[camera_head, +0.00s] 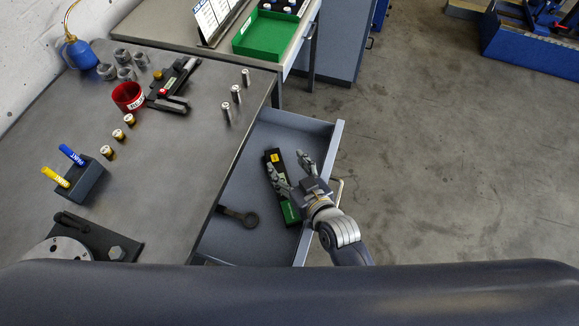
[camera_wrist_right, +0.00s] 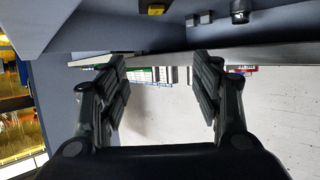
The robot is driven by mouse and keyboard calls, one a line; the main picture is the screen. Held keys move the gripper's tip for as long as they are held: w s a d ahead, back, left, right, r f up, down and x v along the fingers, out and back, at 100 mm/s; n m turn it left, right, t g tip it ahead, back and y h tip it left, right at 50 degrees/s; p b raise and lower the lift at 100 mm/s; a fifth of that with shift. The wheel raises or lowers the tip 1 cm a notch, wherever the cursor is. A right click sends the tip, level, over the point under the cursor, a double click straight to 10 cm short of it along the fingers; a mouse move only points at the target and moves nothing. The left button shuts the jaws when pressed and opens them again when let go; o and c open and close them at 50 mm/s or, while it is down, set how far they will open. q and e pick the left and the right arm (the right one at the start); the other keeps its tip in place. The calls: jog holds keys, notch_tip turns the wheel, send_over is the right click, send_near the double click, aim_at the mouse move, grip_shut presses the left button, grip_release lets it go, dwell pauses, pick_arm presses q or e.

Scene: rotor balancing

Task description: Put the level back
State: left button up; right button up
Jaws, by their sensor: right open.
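The level (camera_head: 272,157) looks like a black bar with a yellow patch near its far end and a green label near its near end. It lies in the open drawer (camera_head: 326,150) under the bench. My right gripper (camera_head: 288,170) is open and appears over the drawer, its fingers and wrist covering part of the level. I cannot tell its height above the level. The open fingers (camera_wrist_right: 160,80) also show in the right wrist view, with nothing between them. My left gripper is not in view.
The bench (camera_head: 170,170) holds a red cup (camera_head: 128,96), a black tool with an orange knob (camera_head: 175,85), small cylinders and a marker block (camera_head: 85,181). A green tray (camera_head: 265,36) stands on the farther table.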

jog(key=v, duration=0.8)
jog(key=r+v, duration=0.1)
jog(key=v, duration=0.3)
jog(key=shift+r, duration=0.15)
